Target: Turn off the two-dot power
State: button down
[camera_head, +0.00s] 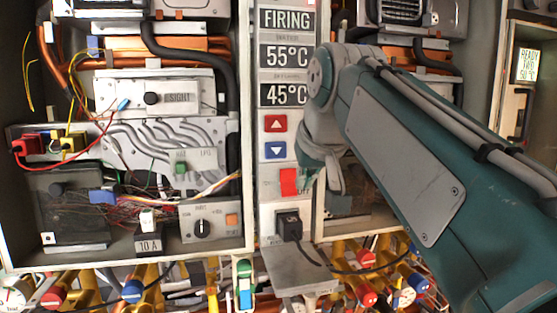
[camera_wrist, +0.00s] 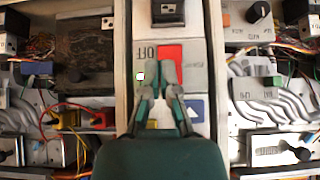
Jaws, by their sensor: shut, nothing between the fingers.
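A red rocker switch (camera_head: 289,181) sits on the white centre panel, below the blue down button. It also shows in the wrist view (camera_wrist: 170,52), with an upside-down label that seems to read OFF beside it. My gripper (camera_wrist: 159,68) has its fingers together and empty, with the tips in front of the panel by the red switch's lower edge in that view. Whether they touch it I cannot tell. In the head view my gripper (camera_head: 308,170) is just right of the switch, partly hidden by my wrist. I cannot make out a two-dot mark.
The red up button (camera_head: 276,123) and blue down button (camera_head: 276,150) are above the switch. A black plug (camera_head: 289,224) with a cable is below it. Coloured valves line the bottom.

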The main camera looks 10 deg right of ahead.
aim_at(290, 184)
jog(key=w+f, duration=0.2)
jog(key=w, duration=0.1)
jog(key=shift+w+a, duration=0.1)
jog(key=shift+a, duration=0.1)
jog(key=shift+w+a+f, duration=0.1)
jog(key=shift+w+a, duration=0.1)
jog(key=shift+a, duration=0.25)
jog(key=shift+d, duration=0.45)
jog(key=shift+w+f+t, duration=0.15)
jog(key=shift+f+t, duration=0.05)
jog(key=shift+t, duration=0.2)
jog(key=shift+a, duration=0.25)
jog(key=shift+r, duration=0.15)
jog(key=shift+d+r, duration=0.1)
jog(key=shift+r, duration=0.6)
